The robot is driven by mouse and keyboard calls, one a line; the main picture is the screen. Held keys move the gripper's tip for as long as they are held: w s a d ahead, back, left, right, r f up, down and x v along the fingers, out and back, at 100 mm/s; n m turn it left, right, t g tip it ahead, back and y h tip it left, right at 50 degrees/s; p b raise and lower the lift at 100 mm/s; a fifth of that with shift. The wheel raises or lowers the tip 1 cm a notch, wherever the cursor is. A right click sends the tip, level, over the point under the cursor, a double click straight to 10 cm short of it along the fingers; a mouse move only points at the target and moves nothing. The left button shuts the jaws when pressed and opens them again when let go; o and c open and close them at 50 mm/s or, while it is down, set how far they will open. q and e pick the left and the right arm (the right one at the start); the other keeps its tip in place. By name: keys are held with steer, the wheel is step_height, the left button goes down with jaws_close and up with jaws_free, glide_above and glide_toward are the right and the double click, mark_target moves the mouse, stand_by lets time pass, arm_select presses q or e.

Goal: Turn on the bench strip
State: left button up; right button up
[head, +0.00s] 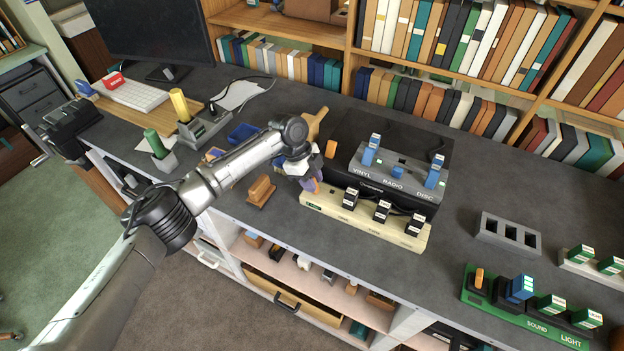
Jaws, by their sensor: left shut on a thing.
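The cream power strip (378,232), which looks like the bench strip, lies along the front of the dark bench with several black plugs (383,211) in it. My left gripper (315,187) is at the strip's left end, with its fingers down and shut on a small orange piece that looks like the strip's switch lever. The fingers hide most of this piece, so its position cannot be told. A small green mark shows on the strip just below the fingertips. My right gripper is not in view.
A green strip (530,318) with an orange lever is at the front right. A wooden block (261,190) lies left of my gripper. Bare bench separates the two strips.

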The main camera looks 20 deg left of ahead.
arm_select(q)
steer(key=shift+c, duration=1.1)
steer(key=shift+d+r+y+p, duration=0.3)
steer(key=shift+y+p, duration=0.2)
steer(key=shift+p, duration=0.3)
steer(key=shift+s+d+r+y+p, duration=0.1)
steer(key=shift+d+y+p, duration=0.4)
steer(key=shift+y+p, duration=0.65)
steer(key=y+p, duration=0.1)
steer(key=d+y+p, duration=0.1)
steer(key=y, duration=0.1)
steer(key=shift+d+t, duration=0.1)
steer(key=shift+t, duration=0.3)
steer(key=shift+s+d+f+y+p, duration=0.1)
steer(key=shift+d+f+y+p, duration=0.15)
steer(key=shift+y, duration=0.3)
steer(key=shift+d+f+y+p, duration=0.15)
steer(key=shift+y+p, duration=0.15)
steer(key=shift+y, duration=0.2)
steer(key=o, duration=0.9)
steer(key=shift+f, duration=0.1)
